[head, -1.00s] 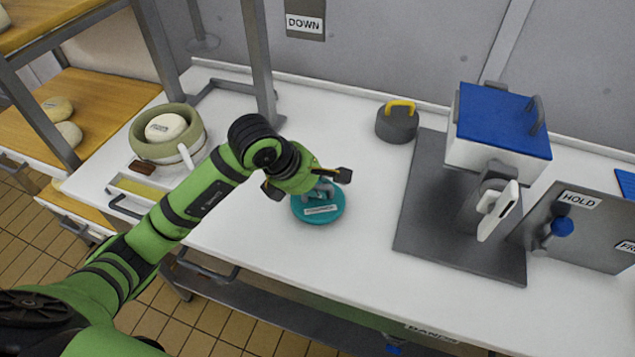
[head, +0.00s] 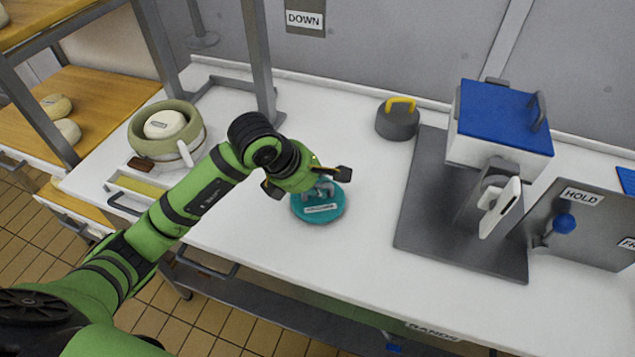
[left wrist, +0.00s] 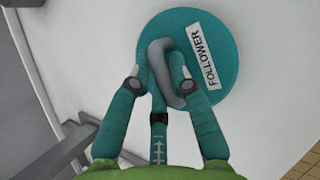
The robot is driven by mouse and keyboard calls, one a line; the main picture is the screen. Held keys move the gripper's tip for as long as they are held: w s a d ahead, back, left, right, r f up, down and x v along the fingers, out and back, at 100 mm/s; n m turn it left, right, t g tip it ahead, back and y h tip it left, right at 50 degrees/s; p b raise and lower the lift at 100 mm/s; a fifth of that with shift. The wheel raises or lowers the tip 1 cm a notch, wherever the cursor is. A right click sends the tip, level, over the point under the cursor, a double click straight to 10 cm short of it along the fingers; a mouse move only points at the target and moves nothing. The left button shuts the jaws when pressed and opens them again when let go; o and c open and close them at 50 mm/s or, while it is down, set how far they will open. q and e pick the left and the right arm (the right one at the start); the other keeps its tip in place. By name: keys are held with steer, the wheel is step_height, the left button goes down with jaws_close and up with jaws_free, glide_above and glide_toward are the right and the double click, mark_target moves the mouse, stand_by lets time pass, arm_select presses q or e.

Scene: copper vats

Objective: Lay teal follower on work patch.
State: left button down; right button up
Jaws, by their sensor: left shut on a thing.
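The teal follower (head: 318,213) is a round flat disc with a white label and a grey handle. It is at the middle of the white worktop, and I cannot tell whether it touches the surface or hangs just above it. My left gripper (head: 316,184) is over the disc, shut on its handle. In the left wrist view, the follower (left wrist: 229,60) reads "FOLLOWER", and the fingers of my left gripper (left wrist: 160,66) close around the grey handle (left wrist: 162,48). I see no clearly marked work patch; part of the worktop is hidden under my arm. My right gripper is not in view.
A grey weight with a yellow handle (head: 397,122) stands behind. A grey plate (head: 420,220) bears a blue-lidded box (head: 500,118) at the right. A green-rimmed pot (head: 140,145) stands at the left, near a metal post (head: 259,60). The worktop (head: 370,230) between follower and plate is bare.

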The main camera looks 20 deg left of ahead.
arm_select(q)
steer(key=shift+f+b, duration=0.4)
steer(key=shift+f, duration=0.05)
stand_by(0.3)
steer(key=c, duration=1.1)
jaws_free()
steer(key=shift+o, duration=0.2)
steer(key=shift+r, duration=0.1)
steer(key=shift+r+p, duration=2.25)
steer(key=shift+r, duration=1.25)
steer(key=shift+f, duration=0.1)
